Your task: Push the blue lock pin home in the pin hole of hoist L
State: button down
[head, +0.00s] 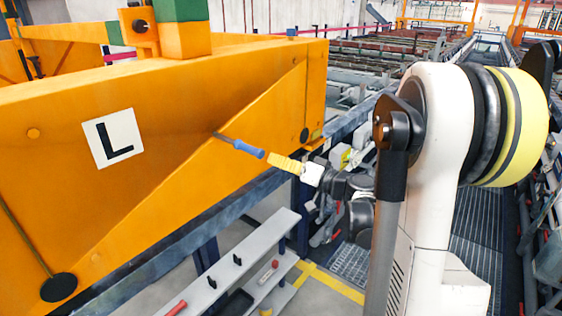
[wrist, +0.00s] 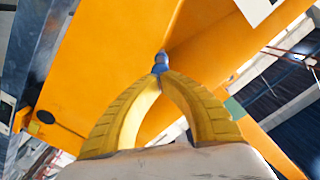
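The blue lock pin (head: 250,150) has a blue grip and a thin darker shaft that reaches the orange face of hoist L (head: 60,165), marked by a white "L" plate (head: 115,138). Most of the pin stands out from the face; the pin hole itself is hidden at the shaft's tip. My gripper (head: 270,158) is at the outer end of the pin, roughly in line with it. In the wrist view, the yellow fingertips (wrist: 161,75) come together right at the blue pin end (wrist: 161,62). The fingers look shut, with their tips at the pin end; contact is too small to tell.
A grey shelf (head: 240,262) with small red and black items stands below the hoist. A blue-grey beam (head: 215,225) runs under the orange body. A green block (head: 183,30) sits on top. Tank rows lie behind.

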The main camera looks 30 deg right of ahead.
aim_at(240, 146)
jog(key=shift+x, duration=1.55)
jog(key=shift+b+x, duration=0.6)
jog(key=shift+x, duration=4.95)
jog(key=shift+f, duration=0.1)
jog(key=v, duration=1.4)
jog(key=shift+s+d+b, duration=0.15)
jog(key=shift+s+b, duration=0.2)
jog(key=shift+s, duration=0.05)
